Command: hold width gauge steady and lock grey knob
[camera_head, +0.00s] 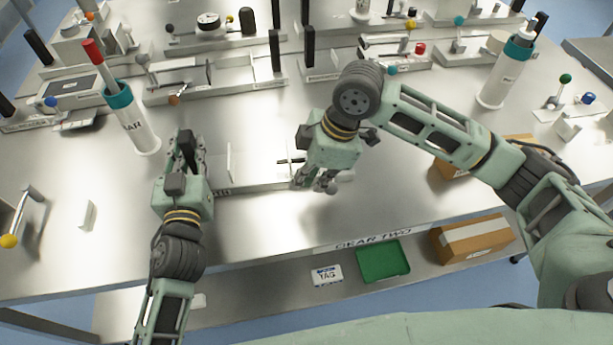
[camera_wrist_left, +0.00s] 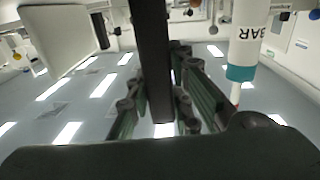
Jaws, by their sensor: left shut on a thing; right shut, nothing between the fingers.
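The width gauge (camera_head: 262,184) is a low pale fixture near the front of the steel table, with a thin upright plate and a short rod. My left gripper (camera_head: 190,150) is at its left end, shut on a dark upright post (camera_head: 187,143). In the left wrist view the dark post (camera_wrist_left: 152,60) runs between the fingers. My right gripper (camera_head: 318,184) points down at the gauge's right end, shut and empty. A small light grey piece (camera_head: 346,176) shows just right of its fingers, perhaps the grey knob. The fingers hide most of that end, so I cannot tell whether they touch it.
A white cylinder with a teal band and red top (camera_head: 130,122) stands left of my left gripper. A similar cylinder (camera_head: 502,77) stands at the right. Several gauge fixtures line the back. A green tray (camera_head: 383,262) and cardboard box (camera_head: 472,240) sit on the lower shelf.

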